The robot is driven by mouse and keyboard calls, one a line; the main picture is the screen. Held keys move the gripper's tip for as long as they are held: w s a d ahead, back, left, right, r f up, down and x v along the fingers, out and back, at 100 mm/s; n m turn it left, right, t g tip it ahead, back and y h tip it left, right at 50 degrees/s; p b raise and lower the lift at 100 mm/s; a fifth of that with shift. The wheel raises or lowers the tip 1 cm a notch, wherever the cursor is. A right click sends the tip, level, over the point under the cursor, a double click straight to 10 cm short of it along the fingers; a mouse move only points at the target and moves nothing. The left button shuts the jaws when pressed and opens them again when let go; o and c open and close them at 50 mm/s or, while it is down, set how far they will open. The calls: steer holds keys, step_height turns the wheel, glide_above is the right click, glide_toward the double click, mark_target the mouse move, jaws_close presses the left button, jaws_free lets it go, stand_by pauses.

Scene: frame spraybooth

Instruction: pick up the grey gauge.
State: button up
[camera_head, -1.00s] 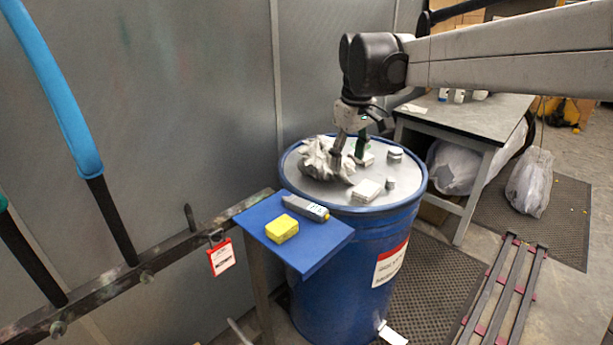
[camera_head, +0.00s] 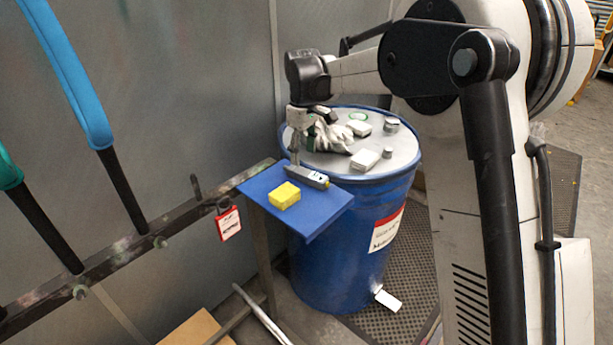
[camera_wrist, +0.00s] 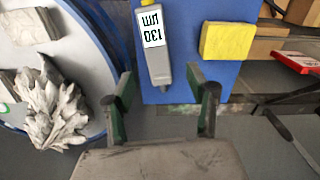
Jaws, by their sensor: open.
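The grey gauge (camera_head: 308,176) lies on the small blue shelf (camera_head: 322,207), near its drum-side edge. In the wrist view the gauge (camera_wrist: 157,60) shows a white label reading "130 µm" and a yellow end at the top. My gripper (camera_head: 294,158) is over the gauge's left end in the head view. In the wrist view my gripper (camera_wrist: 162,80) is open, with the gauge's tapered end between the lines of its two fingers. I cannot tell the remaining height above the gauge.
A yellow block (camera_head: 285,195) lies beside the gauge on the shelf. A rail with a red tag (camera_head: 228,223) is at the left.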

mark_target(304, 171)
steer(key=shift+w+d+f+p, duration=0.1)
steer(key=shift+f+p, duration=0.15)
steer(key=shift+f, duration=1.6)
steer(key=shift+w+f+p, duration=0.1)
steer(key=shift+f+p, duration=0.15)
steer(key=shift+f, duration=1.6)
steer(key=shift+c, duration=0.6)
jaws_close()
steer(key=shift+r, duration=0.1)
steer(key=shift+r, duration=0.6)
step_height(304, 171, up, 3)
steer(key=shift+f+b, duration=0.1)
steer(key=shift+b, duration=0.3)
steer(key=s+a+r+b, duration=0.1)
steer(key=s+a+r, duration=0.5)
steer(key=s, duration=0.3)
steer(key=shift+s+a+r, duration=0.35)
steer(key=shift+r, duration=0.1)
